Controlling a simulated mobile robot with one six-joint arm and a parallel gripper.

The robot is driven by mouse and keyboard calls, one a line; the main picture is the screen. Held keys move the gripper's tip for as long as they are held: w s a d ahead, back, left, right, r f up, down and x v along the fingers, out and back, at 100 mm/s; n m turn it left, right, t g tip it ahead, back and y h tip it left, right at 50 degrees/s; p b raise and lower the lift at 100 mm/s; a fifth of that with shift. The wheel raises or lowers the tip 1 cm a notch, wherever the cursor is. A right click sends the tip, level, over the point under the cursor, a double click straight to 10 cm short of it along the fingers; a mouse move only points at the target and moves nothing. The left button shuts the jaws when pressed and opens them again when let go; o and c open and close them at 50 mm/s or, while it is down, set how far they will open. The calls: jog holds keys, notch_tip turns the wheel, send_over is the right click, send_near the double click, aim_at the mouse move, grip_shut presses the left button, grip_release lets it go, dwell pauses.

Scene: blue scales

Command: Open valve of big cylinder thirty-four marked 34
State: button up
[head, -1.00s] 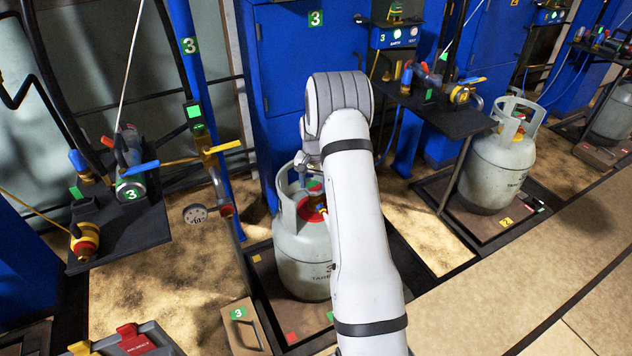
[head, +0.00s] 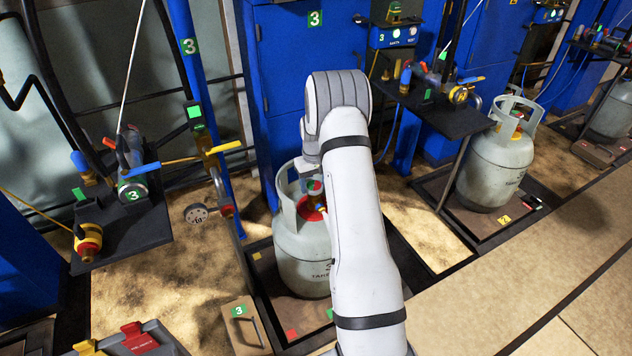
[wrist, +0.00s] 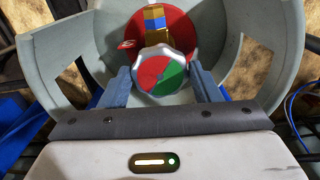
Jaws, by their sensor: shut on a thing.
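A grey gas cylinder (head: 292,262) stands on a dark square platform in the head view; my arm covers its right side, and only part of its number shows, beginning with a 3. In the wrist view its open collar (wrist: 75,60) surrounds the valve. The valve knob (wrist: 160,74), with a red half and a green half, sits in front of a red disc and a brass fitting with blue and yellow marks. My gripper (wrist: 160,78) is shut on the knob, one blue-grey finger on each side. In the head view my arm hides most of the gripper.
A black shelf (head: 125,238) with a gauge, blue and yellow handles and fittings stands at left. Another shelf (head: 440,115) and a second grey cylinder (head: 493,168) are at right. Blue posts and cabinets stand behind. The pale walkway (head: 560,275) at right is clear.

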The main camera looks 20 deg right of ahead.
aim_at(314, 186)
jog(key=shift+s+f, duration=0.15)
jog(key=shift+s, duration=0.05)
dwell(0.3)
jog(key=o, duration=1)
jog(key=shift+w, duration=0.1)
jog(key=shift+r, duration=0.2)
jog(key=shift+r, duration=0.35)
notch_tip(314, 186, up, 7)
jog(key=shift+f+p, duration=0.1)
jog(key=shift+p, duration=0.6)
